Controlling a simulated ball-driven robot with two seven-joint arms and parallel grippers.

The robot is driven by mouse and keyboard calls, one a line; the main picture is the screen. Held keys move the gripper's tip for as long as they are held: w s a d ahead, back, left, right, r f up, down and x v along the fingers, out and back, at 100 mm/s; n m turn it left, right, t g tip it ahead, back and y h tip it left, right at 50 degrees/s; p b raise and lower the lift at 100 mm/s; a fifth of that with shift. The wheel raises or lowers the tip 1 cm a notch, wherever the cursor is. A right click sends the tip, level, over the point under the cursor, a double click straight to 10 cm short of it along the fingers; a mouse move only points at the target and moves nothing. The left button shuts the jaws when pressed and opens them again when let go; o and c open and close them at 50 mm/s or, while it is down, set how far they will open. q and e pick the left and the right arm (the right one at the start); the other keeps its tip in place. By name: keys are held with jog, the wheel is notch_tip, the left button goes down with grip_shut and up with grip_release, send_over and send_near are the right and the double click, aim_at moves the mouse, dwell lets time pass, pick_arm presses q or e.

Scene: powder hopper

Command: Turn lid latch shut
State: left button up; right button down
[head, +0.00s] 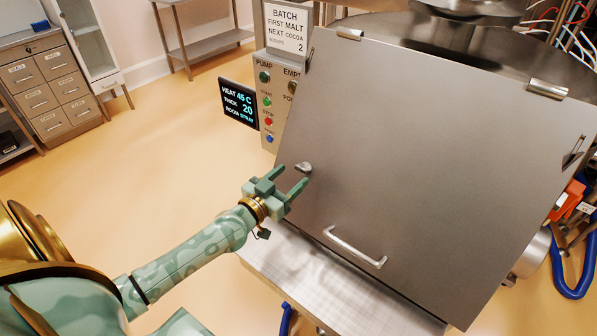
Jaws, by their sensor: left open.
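The hopper lid (410,160) is a large flat grey metal panel that fills the right half of the head view and lies closed, sloping toward me. The lid latch (303,167) is a small metal knob at the lid's left edge. My left gripper (292,178) is open, with its two green fingers pointing at the latch. The upper-right fingertip is very close to the latch; I cannot tell whether they touch. A curved handle (355,247) is fixed low on the lid. My right gripper is not in view.
A control panel (267,105) with coloured buttons and a display (239,103) stands behind the latch. A metal shelf (350,295) lies below the lid. Blue hose (572,280) and an orange part (567,200) are at the right. Open floor (150,160) lies left.

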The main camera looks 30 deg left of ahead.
aim_at(300, 168)
pick_arm(q)
jog(key=w, duration=0.4)
jog(key=shift+d, duration=0.15)
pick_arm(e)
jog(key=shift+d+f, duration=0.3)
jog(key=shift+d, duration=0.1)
pick_arm(q)
jog(key=c, duration=1)
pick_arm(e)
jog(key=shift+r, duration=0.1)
